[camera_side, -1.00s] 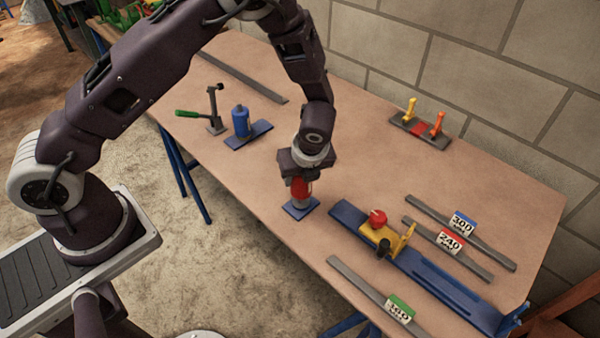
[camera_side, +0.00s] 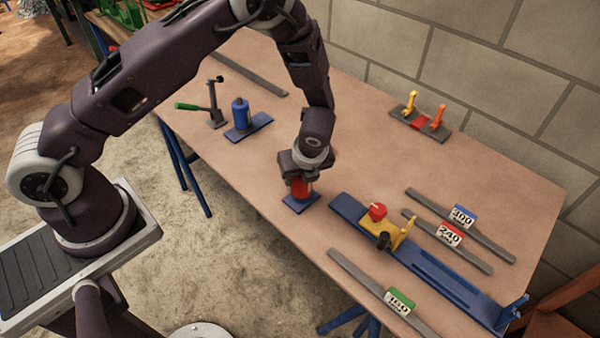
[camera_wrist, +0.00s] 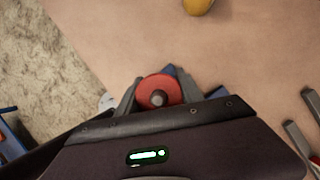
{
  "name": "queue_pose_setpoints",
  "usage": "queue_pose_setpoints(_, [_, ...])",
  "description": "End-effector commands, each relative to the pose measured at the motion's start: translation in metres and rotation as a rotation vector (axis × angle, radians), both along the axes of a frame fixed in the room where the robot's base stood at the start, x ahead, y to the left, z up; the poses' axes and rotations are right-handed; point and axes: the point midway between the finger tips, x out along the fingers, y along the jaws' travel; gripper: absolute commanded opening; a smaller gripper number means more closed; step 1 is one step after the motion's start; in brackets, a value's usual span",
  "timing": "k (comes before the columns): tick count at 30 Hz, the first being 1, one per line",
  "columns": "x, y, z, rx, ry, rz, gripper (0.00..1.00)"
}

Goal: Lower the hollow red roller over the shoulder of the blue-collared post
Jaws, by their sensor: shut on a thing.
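The hollow red roller (camera_side: 300,187) is between the fingers of my gripper (camera_side: 301,184), just above a small blue base plate (camera_side: 301,203) near the table's front edge.
A blue rail fixture with a yellow block (camera_side: 378,234) and red knob stands right of my gripper. A blue cylinder (camera_side: 240,113) on a plate and a green-handled lever (camera_side: 205,110) stand to the left. Flat bars with number tags (camera_side: 450,235) lie at the right.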

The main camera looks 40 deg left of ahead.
Motion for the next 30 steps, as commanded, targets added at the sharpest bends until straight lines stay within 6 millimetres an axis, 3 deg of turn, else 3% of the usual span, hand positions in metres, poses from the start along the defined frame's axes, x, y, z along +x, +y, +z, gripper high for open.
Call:
queue_pose_setpoints(13, [0.0,0.0,-0.011,0.001,0.0,0.0,0.0])
queue_pose_setpoints(14, [0.0,0.0,-0.011,0.001,-0.001,0.001,0.49])
queue_pose_setpoints(17, [0.0,0.0,-0.01,0.0,-0.002,0.001,0.69])
queue_pose_setpoints(26, [0.0,-0.001,-0.009,-0.001,-0.001,0.001,0.69])
queue_pose_setpoints(30, [-0.003,-0.009,0.012,-0.003,-0.004,0.0,0.69])
